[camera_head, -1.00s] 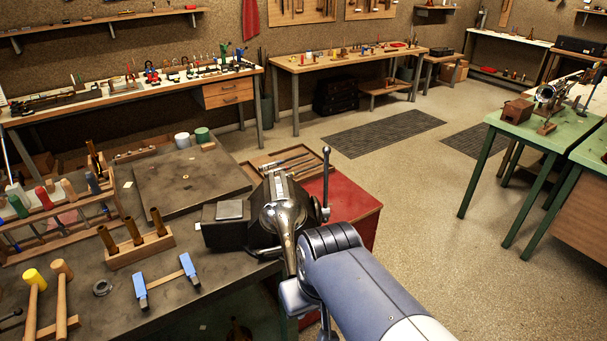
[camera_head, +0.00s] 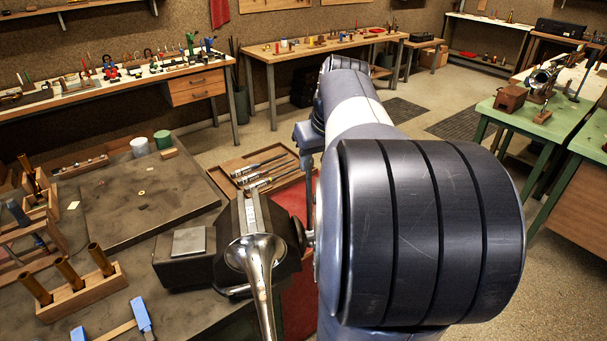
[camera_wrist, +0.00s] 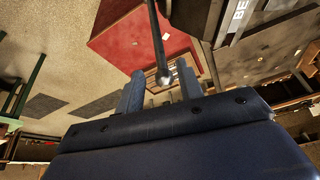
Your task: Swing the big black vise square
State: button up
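The big black vise (camera_head: 226,222) sits at the right front corner of the dark workbench (camera_head: 120,263). Its jaws run roughly away from me, and a shiny flared horn bell (camera_head: 257,250) covers part of its near side. In the wrist view, the vise's dark body (camera_wrist: 196,16) is at the top. Its steel handle bar (camera_wrist: 156,40) hangs down to a ball end between the fingertips of my gripper (camera_wrist: 161,86). The fingers are apart, with gaps visible on both sides of the bar. In the head view, my arm hides the gripper and much of the vise's right side.
A wooden tray of tools (camera_head: 262,168) lies behind the vise, and a red cabinet (camera_wrist: 135,45) is beside it. A wooden block with brass tubes (camera_head: 82,290) stands to the left. Green tables (camera_head: 535,125) stand at the right; open floor lies between.

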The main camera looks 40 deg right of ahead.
aim_at(311, 174)
jog(key=x, duration=0.8)
jog(key=shift+p, duration=0.4)
jog(key=shift+r, duration=0.1)
grip_shut()
